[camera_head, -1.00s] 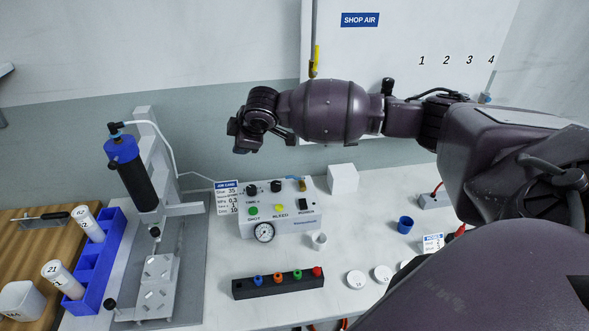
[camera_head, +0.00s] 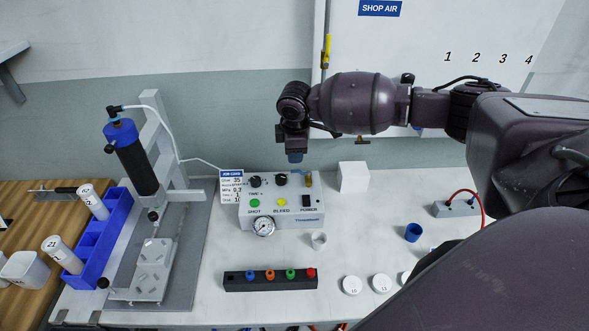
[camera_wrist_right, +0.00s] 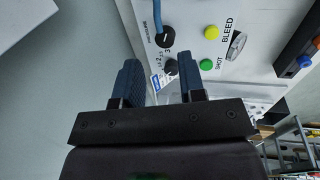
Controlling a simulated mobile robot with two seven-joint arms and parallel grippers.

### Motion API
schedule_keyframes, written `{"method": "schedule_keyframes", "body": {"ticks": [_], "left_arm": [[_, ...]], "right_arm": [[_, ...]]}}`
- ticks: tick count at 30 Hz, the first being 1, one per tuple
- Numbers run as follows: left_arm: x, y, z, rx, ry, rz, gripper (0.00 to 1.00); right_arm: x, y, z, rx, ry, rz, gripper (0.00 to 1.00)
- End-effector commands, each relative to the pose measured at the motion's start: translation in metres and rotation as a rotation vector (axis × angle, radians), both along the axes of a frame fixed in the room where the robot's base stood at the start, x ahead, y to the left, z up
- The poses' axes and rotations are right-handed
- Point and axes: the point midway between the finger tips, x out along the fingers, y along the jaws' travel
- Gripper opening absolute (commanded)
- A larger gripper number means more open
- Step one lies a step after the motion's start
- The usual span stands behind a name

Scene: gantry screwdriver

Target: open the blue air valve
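The dispenser control box (camera_head: 281,219) stands on the bench. At its back right corner is a small brass fitting (camera_head: 309,180) with a blue lever (camera_head: 298,176) beside it, which I take for the blue air valve. The lever is small and partly unclear, so its exact angle cannot be told. My right gripper (camera_head: 294,157) points down above the back of the box, apart from it. In the right wrist view, its two blue-grey fingers (camera_wrist_right: 162,85) are spread with nothing between them. My left gripper is not in view.
A white block (camera_head: 353,177) stands just right of the box. A tag card (camera_head: 231,186) and an air hose are at its left. A dispensing stand (camera_head: 160,200) is further left. A black rack (camera_head: 270,279) with coloured tips lies in front.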

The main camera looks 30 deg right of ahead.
Motion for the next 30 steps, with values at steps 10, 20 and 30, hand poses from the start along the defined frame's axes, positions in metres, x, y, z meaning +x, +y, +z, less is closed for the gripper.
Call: {"method": "schedule_keyframes", "body": {"ticks": [10,20,30], "left_arm": [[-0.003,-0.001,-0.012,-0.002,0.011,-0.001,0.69],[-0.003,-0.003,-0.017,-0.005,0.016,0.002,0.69],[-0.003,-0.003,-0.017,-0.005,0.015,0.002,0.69]], "right_arm": [[0.010,-0.006,-0.060,0.000,0.002,-0.001,0.37],[0.015,-0.009,-0.085,0.000,-0.001,0.000,0.37],[0.015,-0.009,-0.085,0.000,-0.001,0.000,0.29]]}}
